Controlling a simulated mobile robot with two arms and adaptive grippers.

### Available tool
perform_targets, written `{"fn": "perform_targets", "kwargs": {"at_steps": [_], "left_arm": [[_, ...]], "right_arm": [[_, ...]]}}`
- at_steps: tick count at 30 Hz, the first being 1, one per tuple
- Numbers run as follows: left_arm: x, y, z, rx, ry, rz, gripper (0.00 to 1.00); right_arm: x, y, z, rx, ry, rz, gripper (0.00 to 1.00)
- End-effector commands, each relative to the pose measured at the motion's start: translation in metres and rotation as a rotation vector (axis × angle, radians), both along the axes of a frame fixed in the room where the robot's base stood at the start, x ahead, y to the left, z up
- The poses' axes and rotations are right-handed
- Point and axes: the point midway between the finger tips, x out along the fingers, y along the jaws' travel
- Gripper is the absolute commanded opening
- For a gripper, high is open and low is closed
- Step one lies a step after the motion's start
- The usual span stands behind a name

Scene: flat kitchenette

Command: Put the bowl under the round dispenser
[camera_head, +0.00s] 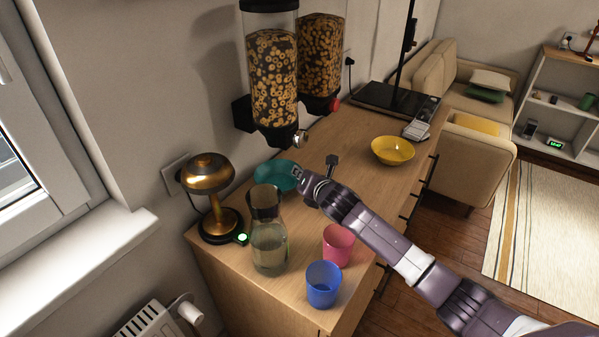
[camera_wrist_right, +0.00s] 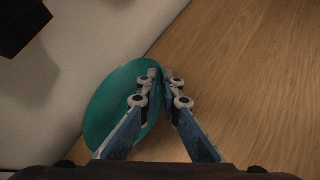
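A teal bowl (camera_head: 272,174) is by the wall on the wooden counter, partly hidden by a carafe and my gripper. In the right wrist view the teal bowl (camera_wrist_right: 110,110) is close to the wall. My right gripper (camera_head: 298,177) is at its right rim. In the wrist view the right gripper's fingertips (camera_wrist_right: 160,74) are close together with the rim between them. A yellow bowl (camera_head: 392,150) stands farther back on the counter. Two cereal dispensers hang on the wall, a near one (camera_head: 273,80) and a far one with a red knob (camera_head: 320,55). My left gripper is out of view.
A glass carafe (camera_head: 269,245), pink cup (camera_head: 338,246) and blue cup (camera_head: 323,285) stand in front of the teal bowl. A brass lamp (camera_head: 208,175) is at left. The counter between the two bowls is mostly clear. A black stand (camera_head: 385,98) is at the back.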

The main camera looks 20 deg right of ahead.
Motion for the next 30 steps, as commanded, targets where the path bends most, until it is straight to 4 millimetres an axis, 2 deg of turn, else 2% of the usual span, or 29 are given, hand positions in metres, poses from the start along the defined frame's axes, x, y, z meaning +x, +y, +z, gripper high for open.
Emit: {"fn": "perform_targets", "kwargs": {"at_steps": [11, 12, 16, 26, 30], "left_arm": [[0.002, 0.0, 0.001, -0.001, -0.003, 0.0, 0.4], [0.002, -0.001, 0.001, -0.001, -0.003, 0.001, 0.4], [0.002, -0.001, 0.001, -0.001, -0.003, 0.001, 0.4], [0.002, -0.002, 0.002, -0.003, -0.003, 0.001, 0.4], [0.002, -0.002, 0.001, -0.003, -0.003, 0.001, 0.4]], "right_arm": [[0.002, 0.001, -0.001, 0.001, -0.006, 0.001, 0.0], [0.001, 0.001, -0.002, 0.0, -0.003, 0.0, 0.08], [0.001, 0.001, -0.002, 0.0, -0.003, 0.0, 0.22], [0.001, 0.001, 0.0, -0.001, -0.003, 0.001, 0.22], [-0.009, 0.0, 0.004, -0.002, -0.003, 0.002, 0.22]]}}
